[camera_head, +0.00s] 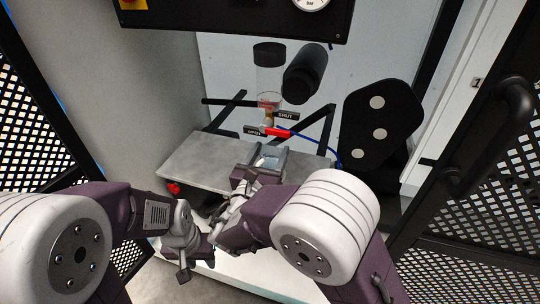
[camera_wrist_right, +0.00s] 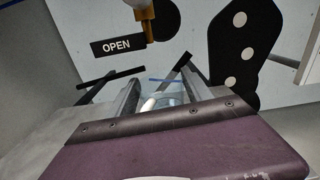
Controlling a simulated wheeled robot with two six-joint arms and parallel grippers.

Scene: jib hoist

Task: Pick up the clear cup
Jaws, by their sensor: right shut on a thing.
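The clear cup (camera_head: 268,160) is a small see-through vessel at the front right part of the grey metal shelf. My right gripper (camera_head: 262,162) is shut on it, with a jaw on either side. In the right wrist view the clear cup (camera_wrist_right: 164,98) shows as pale glass between the two fingers (camera_wrist_right: 160,97), mostly hidden behind the gripper's body. I cannot tell whether it still touches the shelf. My left gripper (camera_head: 195,262) hangs low in front of the shelf, open and empty, its fingers apart.
The grey shelf (camera_head: 205,155) is bare on its left. Above it, a clear cylinder (camera_head: 269,80) ends in a red-handled valve (camera_head: 277,131) between SHUT and OPEN labels. A black cylinder (camera_head: 305,72) and a black plate (camera_head: 378,128) stand to the right. Mesh doors flank both sides.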

